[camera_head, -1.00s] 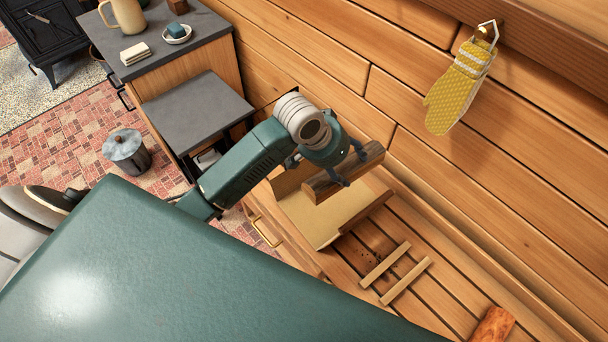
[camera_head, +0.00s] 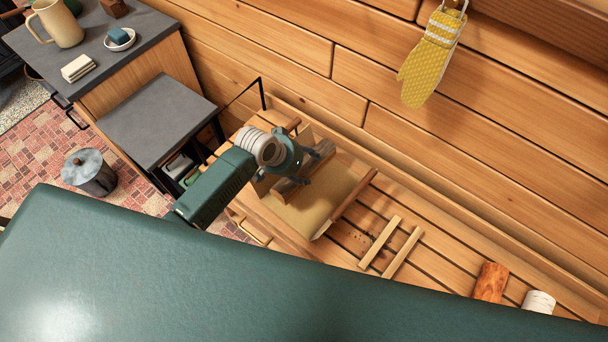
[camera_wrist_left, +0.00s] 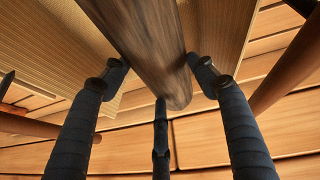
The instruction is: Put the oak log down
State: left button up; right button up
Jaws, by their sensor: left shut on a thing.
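The oak log (camera_head: 287,189), brown with streaked bark, is in my left gripper (camera_head: 312,168). The log sits low at a tan sling-like carrier (camera_head: 318,212) with wooden rods, on the slatted bench. The left wrist view shows the log (camera_wrist_left: 150,45) between the dark fingers (camera_wrist_left: 160,75), with tan fabric on both sides. Whether the log touches the fabric under it I cannot tell. My right gripper is not in view.
On the bench (camera_head: 345,238) lie two pale slats (camera_head: 392,248), a reddish log (camera_head: 490,282) and a white cylinder (camera_head: 538,301). A yellow mitt (camera_head: 430,65) hangs on the wall. A dark-topped stand (camera_head: 160,118) is left of the bench.

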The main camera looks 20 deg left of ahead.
aim_at(305, 174)
pick_arm(q)
jog(key=shift+w+f+b, duration=0.1)
jog(key=shift+f+b, duration=0.2)
jog(key=shift+f, duration=2.5)
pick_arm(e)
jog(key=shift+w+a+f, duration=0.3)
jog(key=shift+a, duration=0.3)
pick_arm(q)
jog(key=shift+f, duration=0.15)
jog(key=o, duration=1.9)
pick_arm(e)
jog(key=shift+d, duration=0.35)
